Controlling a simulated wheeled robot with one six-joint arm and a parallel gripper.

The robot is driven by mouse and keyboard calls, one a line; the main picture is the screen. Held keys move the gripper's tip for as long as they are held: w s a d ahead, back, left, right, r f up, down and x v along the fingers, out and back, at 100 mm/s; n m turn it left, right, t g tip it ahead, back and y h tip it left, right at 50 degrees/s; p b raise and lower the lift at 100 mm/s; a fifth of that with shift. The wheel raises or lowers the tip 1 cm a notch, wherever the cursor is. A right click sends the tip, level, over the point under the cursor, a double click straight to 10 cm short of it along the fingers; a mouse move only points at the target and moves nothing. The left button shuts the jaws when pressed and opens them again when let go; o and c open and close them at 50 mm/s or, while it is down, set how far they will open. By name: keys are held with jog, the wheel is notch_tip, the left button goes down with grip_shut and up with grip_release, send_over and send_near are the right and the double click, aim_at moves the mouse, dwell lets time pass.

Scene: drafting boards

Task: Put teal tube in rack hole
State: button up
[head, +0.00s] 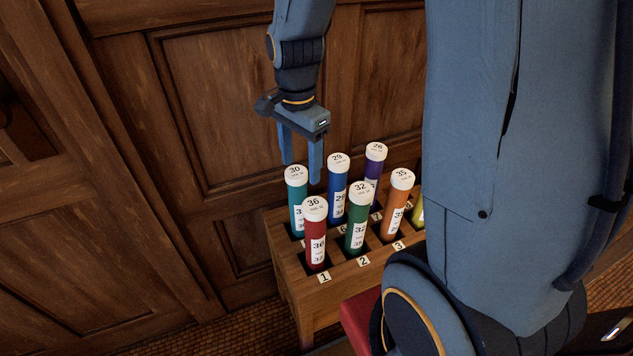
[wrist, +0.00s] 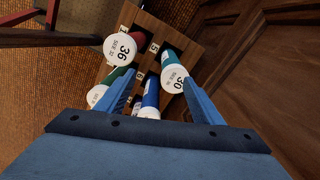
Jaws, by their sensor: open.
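The teal tube (head: 296,216) has a white cap marked 30. It stands upright in the back left hole of the wooden rack (head: 290,282). My gripper (head: 301,173) is open and points down at its cap, with the fingertips close to cap height. In the wrist view the teal tube (wrist: 171,60) shows between the fingers, closer to the right one. I see no grip on it, and cannot tell whether a finger touches it. The tube's lower end is hidden in the rack.
A red tube (head: 315,241) stands in front of the teal one, in hole 1. Green (head: 356,235), blue (head: 337,195), orange (head: 394,220), purple and yellow tubes stand to the right. Wood panelling (head: 220,100) rises behind the rack. My arm hides the rack's right end.

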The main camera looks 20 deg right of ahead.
jog(key=s+n, duration=0.3)
jog(key=n, duration=0.1)
jog(key=s+r+n, duration=0.1)
jog(key=s+n, duration=0.6)
jog(key=n, duration=0.1)
jog(key=shift+s+d+r, duration=0.15)
jog(key=shift+s+r, duration=0.25)
jog(key=shift+s+n, duration=0.4)
jog(key=shift+n, duration=0.4)
jog(key=shift+a+r+p, duration=0.15)
jog(key=shift+a+p, duration=0.15)
